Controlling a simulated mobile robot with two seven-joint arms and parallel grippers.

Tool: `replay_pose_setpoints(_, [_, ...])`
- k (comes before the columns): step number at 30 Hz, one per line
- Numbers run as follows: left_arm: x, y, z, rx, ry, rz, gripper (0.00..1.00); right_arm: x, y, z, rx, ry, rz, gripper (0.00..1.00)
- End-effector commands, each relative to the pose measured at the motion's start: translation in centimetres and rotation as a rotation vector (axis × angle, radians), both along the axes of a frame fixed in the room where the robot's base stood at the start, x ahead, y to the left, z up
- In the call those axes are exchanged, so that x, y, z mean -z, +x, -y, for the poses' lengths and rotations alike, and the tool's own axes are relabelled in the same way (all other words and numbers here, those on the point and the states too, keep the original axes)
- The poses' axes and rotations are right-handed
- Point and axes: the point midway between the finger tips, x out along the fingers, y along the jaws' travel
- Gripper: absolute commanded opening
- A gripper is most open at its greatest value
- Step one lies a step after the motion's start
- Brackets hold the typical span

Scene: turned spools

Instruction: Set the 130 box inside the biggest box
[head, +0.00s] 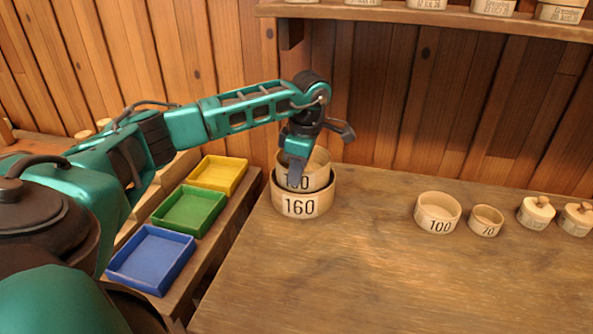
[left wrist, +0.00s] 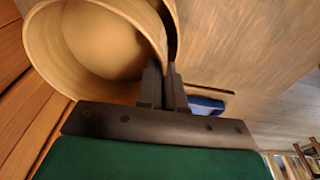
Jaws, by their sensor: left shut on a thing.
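The 160 box (head: 301,207) is round, pale wood, and the biggest of the round boxes on the table; it stands at the table's left back. The 130 box (head: 318,172) is partly inside it, its rim well above the 160 box's rim; whether it touches the bottom is hidden. My left gripper (head: 296,175) is shut on the near wall of the 130 box and covers part of its number. In the left wrist view the fingers (left wrist: 163,88) pinch the wall of the 130 box (left wrist: 100,45). My right gripper is not in view.
The 100 box (head: 437,213) and the 70 box (head: 486,221) stand to the right, with two small lidded boxes (head: 536,212) beyond. Yellow, green and blue trays (head: 190,209) lie on the left. A shelf (head: 430,17) hangs above. The table's front is clear.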

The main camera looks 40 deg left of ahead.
Motion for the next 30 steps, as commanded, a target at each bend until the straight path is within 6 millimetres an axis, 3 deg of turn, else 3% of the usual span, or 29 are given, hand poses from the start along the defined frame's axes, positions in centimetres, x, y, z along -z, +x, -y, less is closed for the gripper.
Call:
replay_pose_setpoints(2, [-0.02, 0.01, 0.01, 0.000, 0.000, 0.000, 0.00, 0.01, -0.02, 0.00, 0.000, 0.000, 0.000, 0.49])
replay_pose_setpoints(3, [-0.02, 0.01, 0.01, 0.000, 0.000, 0.000, 0.09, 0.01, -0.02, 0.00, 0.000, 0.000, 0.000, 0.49])
replay_pose_setpoints(12, [-0.02, 0.01, 0.01, 0.000, 0.000, 0.000, 0.37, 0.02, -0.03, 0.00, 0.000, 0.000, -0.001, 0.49])
replay_pose_setpoints(17, [-0.02, 0.01, 0.01, 0.000, 0.000, 0.000, 0.37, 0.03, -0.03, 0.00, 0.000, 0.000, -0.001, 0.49])
replay_pose_setpoints(24, [0.00, 0.00, 0.01, 0.000, 0.000, 0.000, 0.58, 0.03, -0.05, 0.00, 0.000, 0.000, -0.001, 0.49])
replay_pose_setpoints(30, [0.00, 0.00, 0.01, 0.000, 0.000, 0.000, 0.58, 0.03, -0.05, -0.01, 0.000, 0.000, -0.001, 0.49])
